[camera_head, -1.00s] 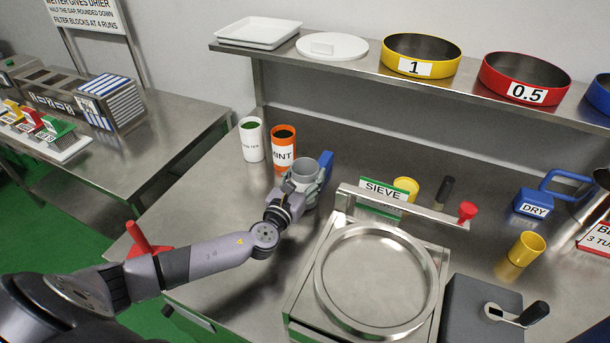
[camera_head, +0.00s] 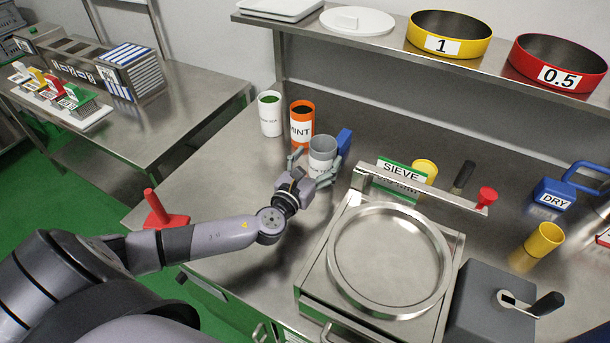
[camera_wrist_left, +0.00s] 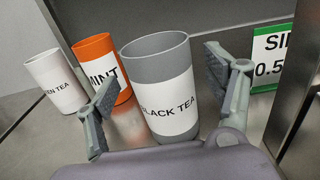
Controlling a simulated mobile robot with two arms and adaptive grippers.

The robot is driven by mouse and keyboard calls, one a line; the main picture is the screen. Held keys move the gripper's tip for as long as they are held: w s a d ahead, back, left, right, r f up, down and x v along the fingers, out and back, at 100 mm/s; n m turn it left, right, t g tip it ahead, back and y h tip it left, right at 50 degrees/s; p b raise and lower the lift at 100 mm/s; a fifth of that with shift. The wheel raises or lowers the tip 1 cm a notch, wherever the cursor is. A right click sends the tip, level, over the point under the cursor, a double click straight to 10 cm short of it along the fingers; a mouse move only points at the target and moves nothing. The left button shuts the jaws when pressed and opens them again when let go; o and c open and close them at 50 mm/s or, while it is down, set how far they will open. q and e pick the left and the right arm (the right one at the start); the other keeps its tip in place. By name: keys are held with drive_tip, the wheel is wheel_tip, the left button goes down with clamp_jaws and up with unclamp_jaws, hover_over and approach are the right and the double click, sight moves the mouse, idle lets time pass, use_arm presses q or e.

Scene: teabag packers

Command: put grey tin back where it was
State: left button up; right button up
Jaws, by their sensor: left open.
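The grey tin (camera_head: 322,152) stands upright on the steel bench, to the right of the orange mint tin (camera_head: 302,120). In the left wrist view the grey tin (camera_wrist_left: 160,85) shows a white "BLACK TEA" label. My left gripper (camera_head: 311,165) is open in front of it, with one finger on each side. In the left wrist view both fingers (camera_wrist_left: 165,95) stand apart from the tin with visible gaps. The white green-tea tin (camera_head: 270,114) stands left of the mint tin. My right gripper is not in view.
A blue block (camera_head: 344,141) stands just behind and right of the grey tin. The sieve machine (camera_head: 390,260) is to the right, with its green "SIEVE" sign (camera_head: 402,172). A shelf (camera_head: 390,55) holding pans runs above.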

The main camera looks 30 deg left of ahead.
use_arm(q)
drive_tip(key=s+b, duration=0.1)
drive_tip(key=s, duration=0.7)
drive_tip(key=shift+s+d, duration=0.25)
drive_tip(key=shift+s, duration=0.1)
drive_tip(key=shift+r, duration=0.1)
